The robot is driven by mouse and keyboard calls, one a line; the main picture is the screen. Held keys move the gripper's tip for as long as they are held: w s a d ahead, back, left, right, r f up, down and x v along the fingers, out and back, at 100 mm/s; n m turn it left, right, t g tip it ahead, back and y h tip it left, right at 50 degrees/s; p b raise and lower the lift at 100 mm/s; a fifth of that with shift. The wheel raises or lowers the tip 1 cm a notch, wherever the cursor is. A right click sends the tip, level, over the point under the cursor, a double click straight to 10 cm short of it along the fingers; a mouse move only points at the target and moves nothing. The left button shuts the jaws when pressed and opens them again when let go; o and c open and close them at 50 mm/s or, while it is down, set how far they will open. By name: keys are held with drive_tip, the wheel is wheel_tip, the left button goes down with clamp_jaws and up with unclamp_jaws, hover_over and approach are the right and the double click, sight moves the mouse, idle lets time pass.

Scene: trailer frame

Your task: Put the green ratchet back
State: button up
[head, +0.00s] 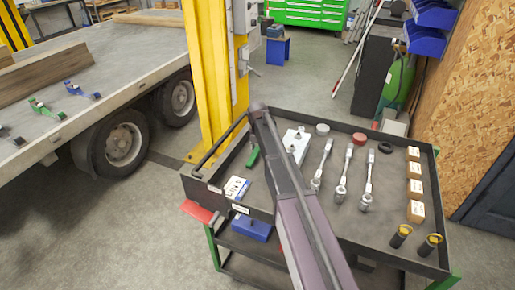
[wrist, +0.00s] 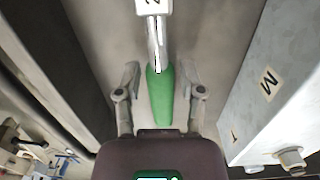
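A green-handled tool, which looks like the green ratchet (head: 253,157), lies on the tool cart, partly hidden by my arm in the head view. In the wrist view its green handle (wrist: 160,98) points toward my gripper, and a metal shaft runs up to a white tag marked with a digit. My gripper (wrist: 159,82) is open, with one finger on each side of the handle and a visible gap on both sides. I cannot tell how high the fingers are above the tray. In the head view my gripper is hidden behind my arm.
A yellow post (head: 207,80) stands behind, with a flatbed trailer (head: 105,50) at left.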

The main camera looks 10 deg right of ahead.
sight(258, 150)
drive_tip(key=shift+o, duration=0.2)
drive_tip(key=shift+r, duration=0.2)
wheel_tip(258, 150, up, 12)
drive_tip(key=p, duration=1.2)
drive_tip(key=shift+s+a, duration=0.15)
drive_tip(key=shift+s, duration=0.25)
drive_tip(key=shift+f, duration=0.1)
idle(0.4)
drive_tip(key=s+m, duration=1.4)
drive_tip(key=shift+s+d, duration=0.25)
drive_tip(key=shift+d, duration=0.1)
drive_tip(key=s+m, duration=1.4)
drive_tip(key=m, duration=0.1)
drive_tip(key=shift+d+g, duration=0.25)
drive_tip(key=shift+g, duration=0.15)
